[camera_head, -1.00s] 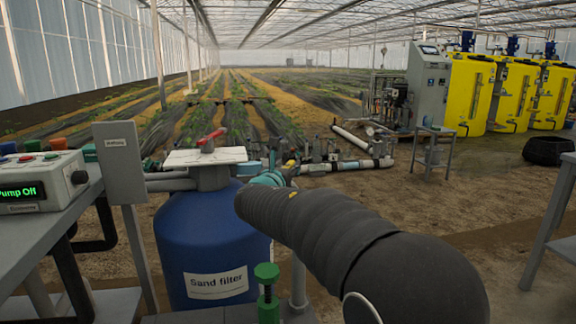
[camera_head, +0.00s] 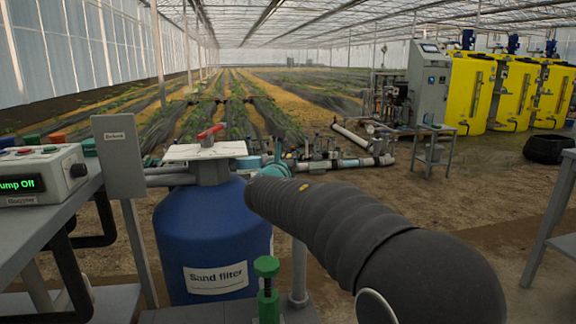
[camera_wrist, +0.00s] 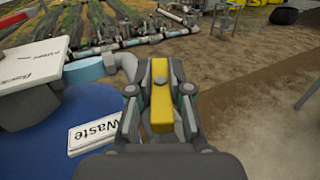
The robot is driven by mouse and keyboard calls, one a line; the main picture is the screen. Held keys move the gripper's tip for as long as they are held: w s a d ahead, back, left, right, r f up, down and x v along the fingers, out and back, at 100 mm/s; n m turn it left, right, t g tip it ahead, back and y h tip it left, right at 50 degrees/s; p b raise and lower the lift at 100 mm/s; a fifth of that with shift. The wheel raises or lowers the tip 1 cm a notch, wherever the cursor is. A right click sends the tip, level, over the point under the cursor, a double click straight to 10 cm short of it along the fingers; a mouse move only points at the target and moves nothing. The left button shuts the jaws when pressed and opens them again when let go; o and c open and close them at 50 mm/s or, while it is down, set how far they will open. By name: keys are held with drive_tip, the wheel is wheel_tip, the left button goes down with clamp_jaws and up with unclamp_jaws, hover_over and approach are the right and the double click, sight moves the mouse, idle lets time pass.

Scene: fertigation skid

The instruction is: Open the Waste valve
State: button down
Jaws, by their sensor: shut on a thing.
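My gripper (camera_wrist: 160,88) shows in the wrist view, its two fingers closed on the sides of a yellow handle (camera_wrist: 161,108). The handle points lengthwise away from the wrist, between the fingers. A white "Waste" label (camera_wrist: 95,132) is on the blue tank to the left of my gripper. In the head view, the blue sand filter tank (camera_head: 205,240) stands left of my dark sleeved arm. The valve body under the handle is mostly hidden.
A red handle (camera_head: 210,131) sits on a white plate (camera_head: 205,152) atop the tank. A green-topped fitting (camera_head: 266,268) stands in front. The pump control box (camera_head: 38,175) is at the left. A small table (camera_head: 434,147) and yellow tanks (camera_head: 470,92) stand farther right, beyond bare floor.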

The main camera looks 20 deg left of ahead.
drive_tip(key=n+y+b, duration=0.1)
drive_tip(key=b, duration=0.1)
drive_tip(key=y+b, duration=0.1)
drive_tip(key=shift+d+f+n+b, duration=0.1)
drive_tip(key=shift+f+n+b, duration=0.15)
drive_tip(key=shift+n+b, duration=0.15)
drive_tip(key=y, duration=0.1)
drive_tip(key=n+g+y+b, duration=0.1)
drive_tip(key=shift+r+n+y, duration=0.3)
drive_tip(key=shift+r+y, duration=0.05)
drive_tip(key=shift+y, duration=0.05)
drive_tip(key=shift+g, duration=0.3)
drive_tip(key=c, duration=1.1)
unclamp_jaws()
drive_tip(key=shift+f, duration=0.1)
drive_tip(key=v, duration=1.2)
drive_tip(key=shift+f, duration=0.1)
